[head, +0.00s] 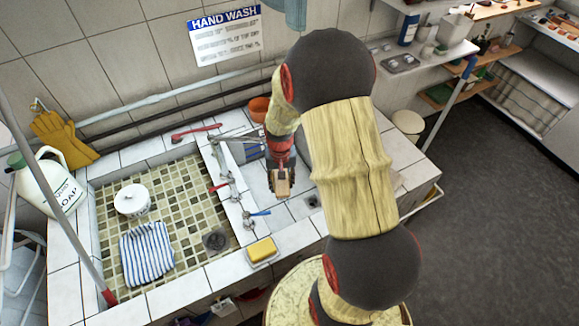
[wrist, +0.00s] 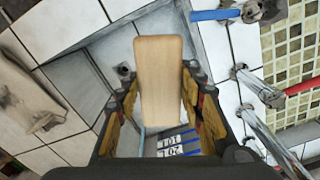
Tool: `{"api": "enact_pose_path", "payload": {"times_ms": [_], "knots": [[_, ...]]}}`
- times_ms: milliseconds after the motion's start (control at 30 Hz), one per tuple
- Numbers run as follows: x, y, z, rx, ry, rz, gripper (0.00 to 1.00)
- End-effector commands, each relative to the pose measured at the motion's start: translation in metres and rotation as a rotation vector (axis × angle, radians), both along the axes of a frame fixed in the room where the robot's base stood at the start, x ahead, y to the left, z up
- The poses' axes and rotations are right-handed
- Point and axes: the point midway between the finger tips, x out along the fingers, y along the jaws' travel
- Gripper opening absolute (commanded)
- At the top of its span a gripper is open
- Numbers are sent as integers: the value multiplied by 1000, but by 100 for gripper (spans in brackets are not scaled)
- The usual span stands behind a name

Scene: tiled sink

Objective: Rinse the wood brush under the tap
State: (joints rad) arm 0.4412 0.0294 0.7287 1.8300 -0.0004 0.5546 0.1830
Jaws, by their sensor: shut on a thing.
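My gripper (head: 281,172) is shut on the wood brush (head: 283,186), over the smaller grey basin (head: 298,207) right of the tap. In the wrist view, the wood brush (wrist: 158,78) shows as a plain, pale wooden block between the two fingers of my gripper (wrist: 160,105); its bristles are hidden. The metal tap (head: 226,172) stands on the tiled divider, left of my gripper, with a red lever and a blue lever (head: 260,213). The tap also shows at the right of the wrist view (wrist: 262,90). I see no running water.
The larger tiled basin (head: 185,190) at left holds a white lidded pot (head: 132,199) and a striped cloth (head: 147,253). A yellow sponge (head: 262,250) lies on the front ledge. A soap jug (head: 50,182) stands far left.

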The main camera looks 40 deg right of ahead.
Motion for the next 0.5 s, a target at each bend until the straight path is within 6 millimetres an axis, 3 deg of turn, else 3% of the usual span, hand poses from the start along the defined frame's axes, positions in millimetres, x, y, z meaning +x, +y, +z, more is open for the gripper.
{"api": "enact_pose_path", "payload": {"times_ms": [500], "knots": [[-12, 24, 24, -1, -1, 1, 6]]}}
